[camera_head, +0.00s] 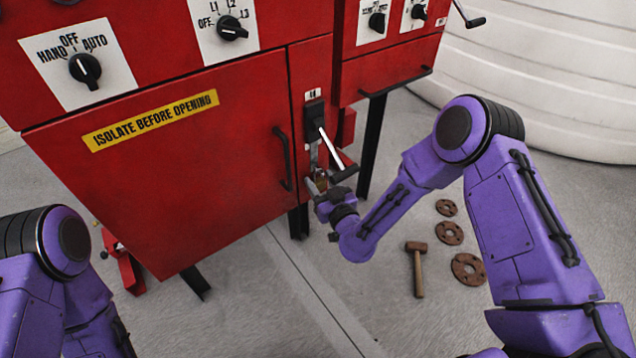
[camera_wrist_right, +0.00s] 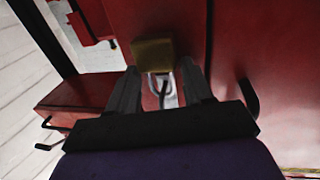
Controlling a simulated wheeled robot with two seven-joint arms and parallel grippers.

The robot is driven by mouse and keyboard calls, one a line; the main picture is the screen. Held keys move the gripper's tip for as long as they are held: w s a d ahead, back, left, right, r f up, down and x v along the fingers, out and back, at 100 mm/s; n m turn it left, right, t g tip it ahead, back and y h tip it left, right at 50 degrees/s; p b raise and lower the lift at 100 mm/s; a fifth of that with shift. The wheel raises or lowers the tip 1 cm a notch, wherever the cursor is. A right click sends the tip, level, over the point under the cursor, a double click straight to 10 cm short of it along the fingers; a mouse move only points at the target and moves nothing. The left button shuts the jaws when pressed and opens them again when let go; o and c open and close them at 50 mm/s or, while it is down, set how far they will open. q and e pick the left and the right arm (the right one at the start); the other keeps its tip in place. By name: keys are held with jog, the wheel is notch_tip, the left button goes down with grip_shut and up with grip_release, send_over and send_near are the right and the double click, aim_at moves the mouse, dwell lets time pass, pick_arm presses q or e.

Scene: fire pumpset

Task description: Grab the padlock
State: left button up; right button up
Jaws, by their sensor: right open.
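The padlock (camera_wrist_right: 153,52) has a brass-coloured block body and a pale metal shackle. In the right wrist view it sits between and just beyond the fingertips of my right gripper (camera_wrist_right: 160,76). The two dark fingers stand apart on either side of the shackle, so this gripper is open. I cannot tell whether a finger touches the padlock. In the head view my right gripper (camera_head: 318,188) is at the red cabinet's right edge, below the lever handle (camera_head: 331,150), and the padlock is small and mostly hidden there. My left arm shows at the lower left, but its gripper is out of view.
The red cabinet (camera_head: 200,165) has rotary switches and a black door handle (camera_head: 283,158). A hammer (camera_head: 417,268) and three rusty flanges (camera_head: 449,233) lie on the grey floor to the right. A white ribbed tank (camera_head: 560,75) stands behind.

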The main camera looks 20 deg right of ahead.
jog(key=c, duration=0.8)
jog(key=shift+o, duration=0.2)
